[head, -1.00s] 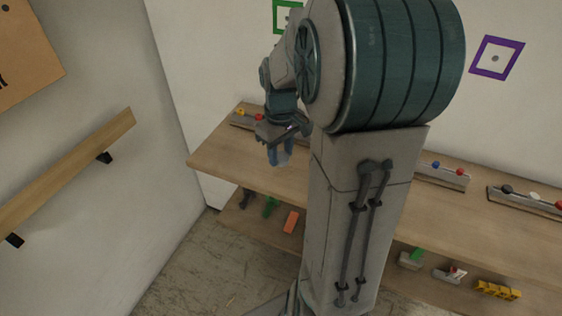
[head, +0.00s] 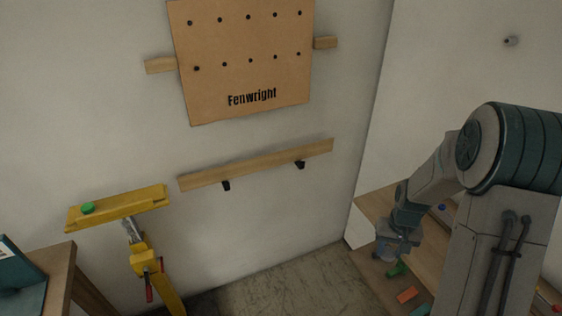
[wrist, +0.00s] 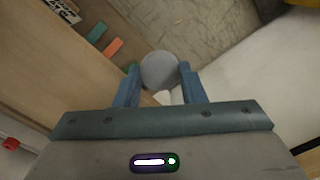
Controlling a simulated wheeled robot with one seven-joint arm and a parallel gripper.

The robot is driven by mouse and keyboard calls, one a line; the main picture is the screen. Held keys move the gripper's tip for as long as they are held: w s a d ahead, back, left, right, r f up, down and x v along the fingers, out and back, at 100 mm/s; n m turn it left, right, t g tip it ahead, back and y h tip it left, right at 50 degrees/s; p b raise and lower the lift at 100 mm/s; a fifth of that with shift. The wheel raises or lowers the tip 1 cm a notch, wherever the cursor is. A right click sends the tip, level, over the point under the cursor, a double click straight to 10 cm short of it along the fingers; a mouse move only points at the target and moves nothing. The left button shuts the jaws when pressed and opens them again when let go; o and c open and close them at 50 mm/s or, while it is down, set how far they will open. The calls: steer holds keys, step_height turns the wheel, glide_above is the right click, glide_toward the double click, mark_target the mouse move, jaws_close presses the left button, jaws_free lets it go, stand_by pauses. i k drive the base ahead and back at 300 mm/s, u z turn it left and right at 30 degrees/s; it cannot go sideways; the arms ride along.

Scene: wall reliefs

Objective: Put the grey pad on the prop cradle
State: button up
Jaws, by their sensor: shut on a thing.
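The grey pad (wrist: 159,70) is a round grey disc in the wrist view. My gripper (wrist: 160,84) is shut on it, with a blue finger on each side. In the head view my gripper (head: 384,253) hangs at the lower right, near the wooden bench, and the pad is too small to make out surely. A yellow prop (head: 145,260) stands at the lower left of the head view. Its yellow cradle (head: 135,203) is a long bar on top, slightly tilted in the picture, with a green round piece (head: 88,208) near its left end. My gripper is far to the right of it.
A wooden rail (head: 255,165) on black brackets and a pegboard marked Fenwright (head: 245,60) are on the wall. A table corner (head: 62,270) is at the lower left. The wooden bench (head: 440,250) holds small parts at right. Bare floor (head: 285,283) lies between.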

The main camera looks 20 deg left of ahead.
mark_target(143, 195)
steer(key=u, duration=0.9)
steer(key=i, duration=1.3)
steer(key=u, duration=1.6)
